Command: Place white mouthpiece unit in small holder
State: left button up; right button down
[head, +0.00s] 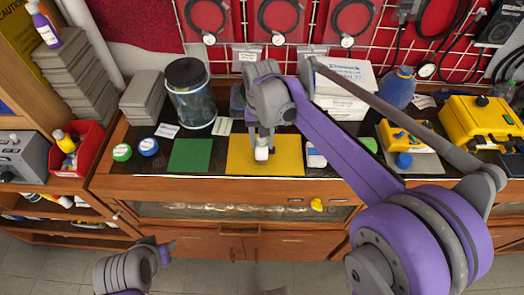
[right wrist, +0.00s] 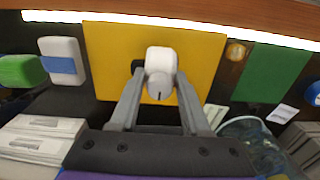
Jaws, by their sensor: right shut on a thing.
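The white mouthpiece unit (head: 261,154) is between the fingers of my right gripper (head: 261,139), over the yellow mat (head: 290,160). In the right wrist view the unit (right wrist: 160,70) shows a rounded white body with a small dark slit, and both fingers of the right gripper (right wrist: 158,105) close on it. A small black piece (right wrist: 138,68) shows just beside the unit on the mat side; I cannot tell whether it is the small holder or whether they touch. My left gripper (head: 165,250) is low at the left, in front of the bench; its jaws are unclear.
A green mat (head: 190,155) lies left of the yellow one. A glass jar (head: 190,95) stands behind it. A white-and-blue block (head: 315,155) lies to the right. White boxes (head: 343,85) and yellow cases (head: 480,122) stand farther right.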

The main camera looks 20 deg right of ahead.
notch_tip(320, 180, up, 10)
jog(key=shift+f+p, duration=0.1)
jog(key=shift+p, duration=0.2)
